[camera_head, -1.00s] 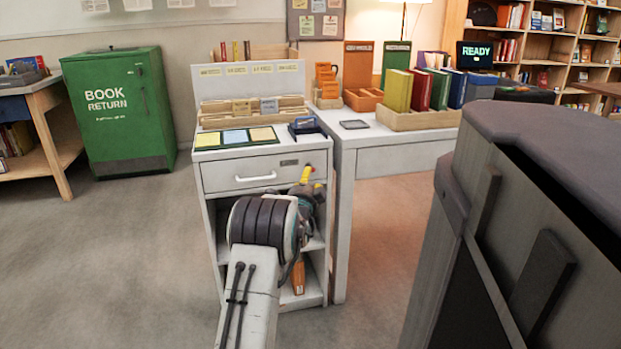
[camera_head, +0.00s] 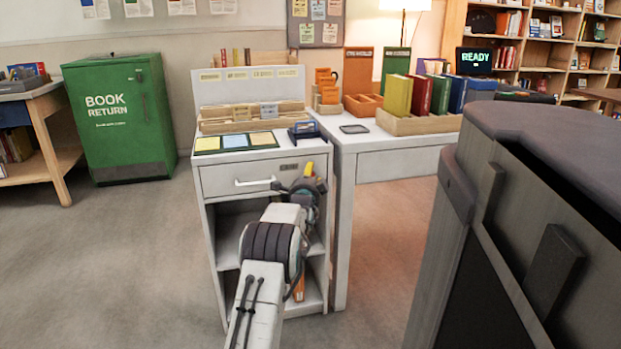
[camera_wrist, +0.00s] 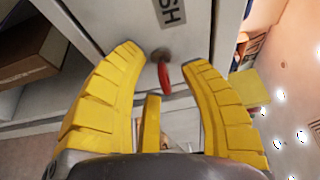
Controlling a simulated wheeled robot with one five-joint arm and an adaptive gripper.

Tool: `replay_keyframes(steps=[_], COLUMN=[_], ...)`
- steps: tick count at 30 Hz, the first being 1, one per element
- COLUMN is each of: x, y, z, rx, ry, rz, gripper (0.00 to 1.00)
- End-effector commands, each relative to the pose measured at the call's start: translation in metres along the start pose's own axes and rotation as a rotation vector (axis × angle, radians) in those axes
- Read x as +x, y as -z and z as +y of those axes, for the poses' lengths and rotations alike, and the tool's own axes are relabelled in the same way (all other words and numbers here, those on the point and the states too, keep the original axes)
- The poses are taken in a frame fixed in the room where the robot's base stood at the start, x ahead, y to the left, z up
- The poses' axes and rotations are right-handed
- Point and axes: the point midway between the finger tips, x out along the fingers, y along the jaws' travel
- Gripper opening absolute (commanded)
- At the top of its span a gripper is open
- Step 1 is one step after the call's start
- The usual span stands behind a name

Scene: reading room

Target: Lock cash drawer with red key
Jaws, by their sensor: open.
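The cash drawer (camera_head: 222,183) is the white top drawer of the small cabinet, with a bar handle, and it looks shut. In the wrist view its front (camera_wrist: 107,18) shows part of a label ending in "SH". The red key (camera_wrist: 164,78) is at a round grey lock (camera_wrist: 160,54) on that front. It looks inserted, its red head pointing towards me. My gripper (camera_wrist: 166,60) is open, its yellow fingers on either side of the key with gaps showing. In the head view, my gripper (camera_head: 308,170) is at the drawer's right end and hides the lock and key.
The cabinet top holds a wooden card tray (camera_head: 250,119), coloured cards (camera_head: 235,141) and a small blue device (camera_head: 304,130). An open shelf lies below the drawer. A white desk (camera_head: 395,160) adjoins on the right. The floor left of the cabinet is clear.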

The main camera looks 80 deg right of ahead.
Motion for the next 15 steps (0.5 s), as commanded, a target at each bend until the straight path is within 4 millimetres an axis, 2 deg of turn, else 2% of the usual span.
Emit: replay_keyframes(steps=[11, 12, 15], x=[0.0016, 0.0016, 0.0016], y=[0.0000, 0.0000, 0.0000], z=[-0.0005, -0.0005, -0.0004], rx=[0.000, 0.000, 0.000], ry=[0.001, 0.001, 0.001], rz=[0.000, 0.000, 0.000], gripper=[0.40, 0.43, 0.34])
